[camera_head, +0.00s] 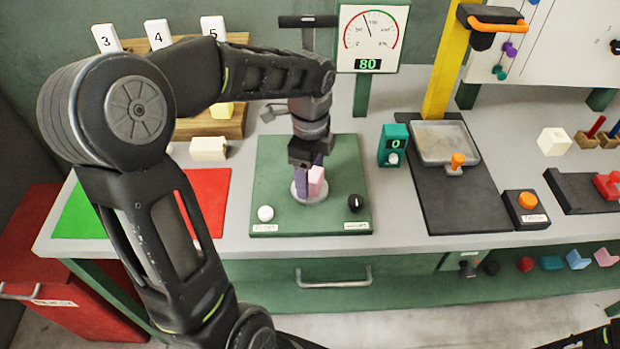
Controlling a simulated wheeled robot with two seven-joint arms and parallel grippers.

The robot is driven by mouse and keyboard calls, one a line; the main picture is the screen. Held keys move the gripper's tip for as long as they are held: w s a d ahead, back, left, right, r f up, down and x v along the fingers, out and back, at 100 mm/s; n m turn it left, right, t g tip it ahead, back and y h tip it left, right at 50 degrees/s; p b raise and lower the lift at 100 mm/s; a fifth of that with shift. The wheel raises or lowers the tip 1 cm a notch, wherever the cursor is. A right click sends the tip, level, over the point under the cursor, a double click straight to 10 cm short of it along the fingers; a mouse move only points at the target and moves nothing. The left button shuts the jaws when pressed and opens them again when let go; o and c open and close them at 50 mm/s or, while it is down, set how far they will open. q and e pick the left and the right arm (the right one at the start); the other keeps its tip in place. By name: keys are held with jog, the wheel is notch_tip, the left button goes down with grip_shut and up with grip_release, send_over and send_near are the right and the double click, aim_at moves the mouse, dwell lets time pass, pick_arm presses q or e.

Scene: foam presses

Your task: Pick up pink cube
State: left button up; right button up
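A pink cube (317,183) stands on a small round pale plate (309,197) in the middle of a green base (270,205). Its upper part is partly hidden by my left gripper (306,168). That gripper points down from above, right at the cube. A purple block-like piece (301,182) shows beside the pink cube on its left; I cannot tell whether it is a separate block. The fingers are too small and overlapped to tell whether they are shut on anything. My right gripper is not clearly in view.
A white knob (265,213) and a black knob (355,203) sit on the green base. A dial gauge (370,40) reading 80 stands behind. A teal counter (393,145) and a grey tray (446,143) are to the right. A cream block (208,149) lies left.

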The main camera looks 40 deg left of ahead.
aim_at(310, 172)
pick_arm(q)
grip_shut()
notch_tip(310, 172, up, 10)
dwell(1.1)
dwell(0.4)
